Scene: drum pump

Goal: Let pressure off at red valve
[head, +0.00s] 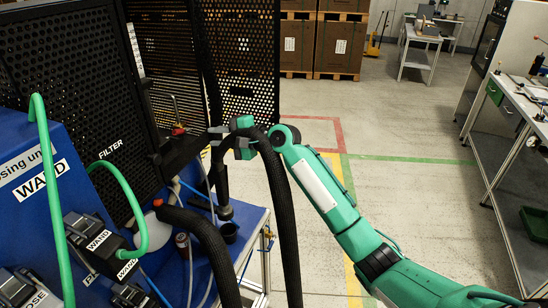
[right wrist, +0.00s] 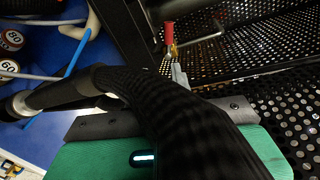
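The red valve (head: 178,131) is a small red handle on a brass fitting with a thin metal lever, inside the black mesh enclosure at left centre in the head view. In the right wrist view the red handle (right wrist: 169,32) stands upright at the top centre. My right gripper (head: 214,136) is just right of the valve, apart from it, its grey fingers pointing left. A black ribbed hose (right wrist: 165,110) crosses close in front of it and hides much of the fingers, so I cannot tell whether they are open. My left gripper is not in view.
The black hose (head: 285,220) hangs beside my right arm. Black mesh panels (head: 240,60) stand behind. A workbench (head: 520,95) is at right; the floor between is clear.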

